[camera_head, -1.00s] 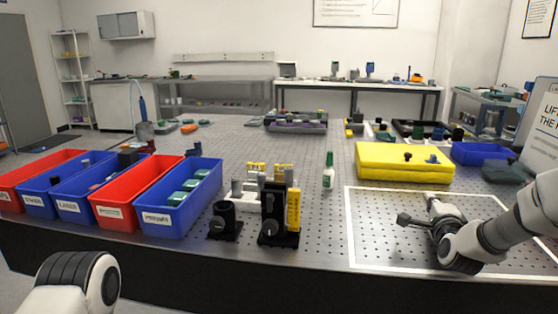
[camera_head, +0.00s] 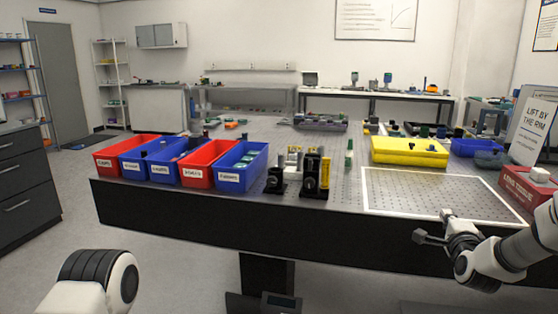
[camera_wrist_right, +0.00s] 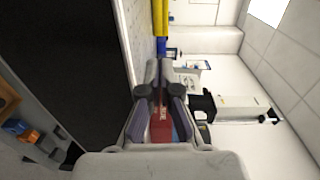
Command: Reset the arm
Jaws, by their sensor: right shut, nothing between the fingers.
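My right arm (camera_head: 515,255) comes in from the right in the head view. Its gripper (camera_head: 433,227) is shut and empty, in front of the table's front edge by the white outlined area (camera_head: 440,207). In the right wrist view the gripper's fingers (camera_wrist_right: 159,85) point up the picture, with nothing held between them. Part of my left arm (camera_head: 95,285) shows at the lower left, but its gripper is not in view.
Red and blue bins (camera_head: 240,166) stand at the table's left. Black optic mounts (camera_head: 315,180), a green-capped bottle (camera_head: 349,155) and a yellow case (camera_head: 410,152) are behind the edge. A red box (camera_head: 525,190) and a sign stand at right. The outlined area is empty.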

